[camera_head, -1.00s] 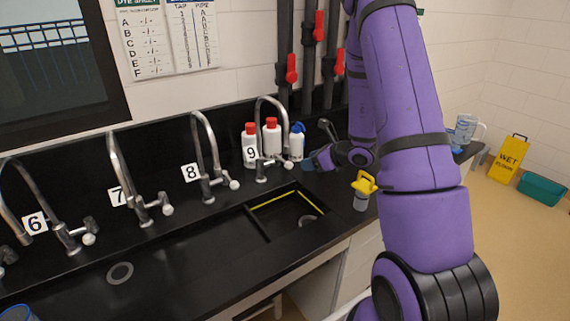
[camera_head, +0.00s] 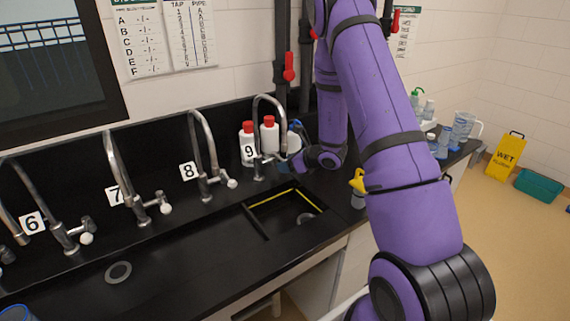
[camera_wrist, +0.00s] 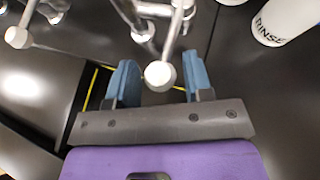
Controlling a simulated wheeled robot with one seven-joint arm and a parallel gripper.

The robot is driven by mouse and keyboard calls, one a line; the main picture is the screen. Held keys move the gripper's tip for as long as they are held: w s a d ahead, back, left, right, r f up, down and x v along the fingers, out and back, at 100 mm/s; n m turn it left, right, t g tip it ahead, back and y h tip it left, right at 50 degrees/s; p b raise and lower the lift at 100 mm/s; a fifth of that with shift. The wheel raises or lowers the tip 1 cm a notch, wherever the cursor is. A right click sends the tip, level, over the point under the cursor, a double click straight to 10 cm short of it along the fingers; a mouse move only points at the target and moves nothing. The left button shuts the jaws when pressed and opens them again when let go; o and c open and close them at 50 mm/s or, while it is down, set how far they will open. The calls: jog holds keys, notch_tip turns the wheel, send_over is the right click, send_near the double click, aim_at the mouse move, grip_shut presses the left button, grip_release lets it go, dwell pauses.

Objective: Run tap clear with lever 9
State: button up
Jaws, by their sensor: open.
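Tap 9 (camera_head: 260,140) is a steel gooseneck at the back of the counter, with its number label (camera_head: 249,152) beside it. In the wrist view, a lever with a white round knob (camera_wrist: 160,75) lies between my two blue fingers. My gripper (camera_wrist: 159,79) is open, with a finger apart on each side of the knob.
A sink (camera_head: 265,225) with a yellow-edged opening lies in front of tap 9. Red-capped bottles (camera_head: 269,136) stand behind it; a RINSE bottle (camera_wrist: 285,20) is close at right. Tap 8 (camera_head: 207,160) stands to the left. A yellow-topped container (camera_head: 358,195) is beside my arm.

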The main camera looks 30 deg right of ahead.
jog(key=shift+d, duration=0.1)
jog(key=shift+w+d, duration=0.45)
jog(key=shift+d, duration=0.5)
jog(key=shift+w+d, duration=0.45)
jog(key=shift+d, duration=0.5)
jog(key=shift+w+d, duration=0.45)
jog(key=shift+d, duration=0.5)
jog(key=shift+a, duration=0.1)
dwell(1.4)
jog(key=shift+s+a, duration=0.5)
jog(key=shift+a, duration=0.55)
jog(key=shift+s+a, duration=0.45)
jog(key=shift+a, duration=0.55)
jog(key=shift+s+a, duration=0.5)
jog(key=shift+a, duration=0.55)
jog(key=shift+d, duration=0.1)
jog(key=shift+w, duration=0.1)
jog(key=shift+d, duration=0.25)
jog(key=v, duration=0.7)
